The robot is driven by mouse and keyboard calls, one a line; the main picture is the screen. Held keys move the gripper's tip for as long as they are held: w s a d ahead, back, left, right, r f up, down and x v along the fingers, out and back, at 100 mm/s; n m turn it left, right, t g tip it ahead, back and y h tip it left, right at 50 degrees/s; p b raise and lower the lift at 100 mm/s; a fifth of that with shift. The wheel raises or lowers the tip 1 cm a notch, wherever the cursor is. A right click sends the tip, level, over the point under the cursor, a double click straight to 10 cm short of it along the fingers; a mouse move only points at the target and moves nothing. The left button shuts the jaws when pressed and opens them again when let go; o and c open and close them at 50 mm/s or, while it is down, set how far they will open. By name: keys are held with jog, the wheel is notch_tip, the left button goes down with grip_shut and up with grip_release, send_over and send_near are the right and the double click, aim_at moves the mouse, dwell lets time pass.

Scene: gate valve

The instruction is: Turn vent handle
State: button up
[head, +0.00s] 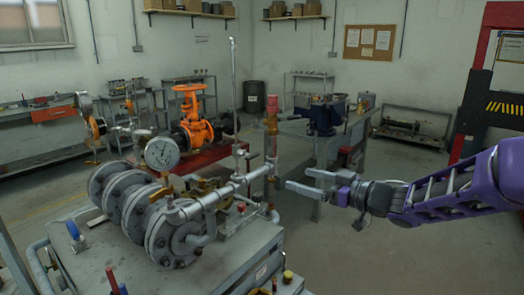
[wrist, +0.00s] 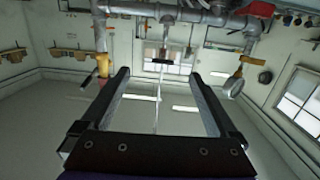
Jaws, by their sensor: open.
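A grey pipe assembly (head: 215,197) runs above a metal bench and joins an upright copper-coloured pipe (head: 271,135) with a red top. Small valve fittings (head: 240,152) sit along it; I cannot tell for sure which is the vent handle. My gripper (head: 298,180) is open and empty, just right of the upright pipe in the head view, its fingers pointing left toward the pipework. In the wrist view, the open fingers (wrist: 157,75) show nothing between them up close. The grey pipe (wrist: 180,14) crosses the top of that view, beyond the fingertips, with short stems on it.
A round dial gauge (head: 162,153) and several thick grey flanges (head: 165,232) stand on the left of the bench (head: 215,270). An orange valve (head: 193,120) is behind. A worktable with a blue vise (head: 322,115) stands beyond my gripper. Open floor lies below my arm.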

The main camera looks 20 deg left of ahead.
aim_at(254, 156)
jog(key=shift+y, duration=0.7)
jog(key=x, duration=0.5)
jog(key=r+b+x, duration=0.1)
jog(key=x, duration=1.1)
jog(key=shift+s+r, duration=0.25)
jog(key=shift+r, duration=0.05)
jog(key=c, duration=1.4)
